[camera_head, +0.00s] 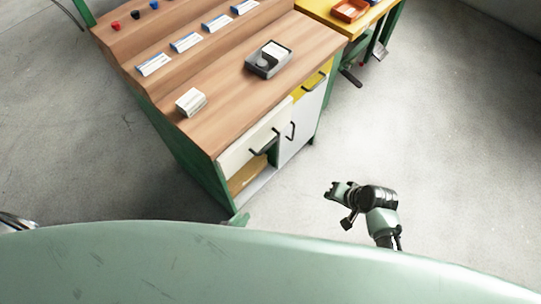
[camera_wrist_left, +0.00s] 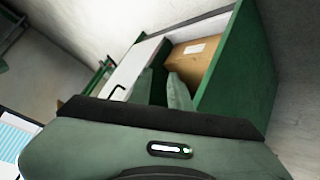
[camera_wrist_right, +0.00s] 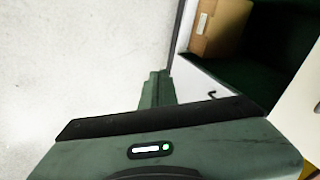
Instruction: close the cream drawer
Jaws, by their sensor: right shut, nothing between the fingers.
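The cream drawer (camera_head: 243,153) is at the upper left of the workbench front, with a dark bar handle (camera_head: 264,146). Its front sits close under the worktop edge; I see no clear gap above it, and cannot tell if it stands slightly out. My left gripper (camera_head: 238,219) is low near the bench's left front corner, mostly hidden behind my pale green body. In the left wrist view its two fingers (camera_wrist_left: 161,90) are apart and empty, facing the lower compartment. My right gripper (camera_wrist_right: 156,88) is shut and empty in front of the bench; a cream panel (camera_wrist_right: 304,112) shows at the right edge.
Below the drawer is an open compartment with a cardboard box (camera_wrist_left: 190,62). A white door (camera_head: 301,122) and a yellow drawer (camera_head: 312,84) are to its right. A grey tray (camera_head: 268,60) and white card stack (camera_head: 190,102) lie on the worktop (camera_head: 228,95). The floor right is clear.

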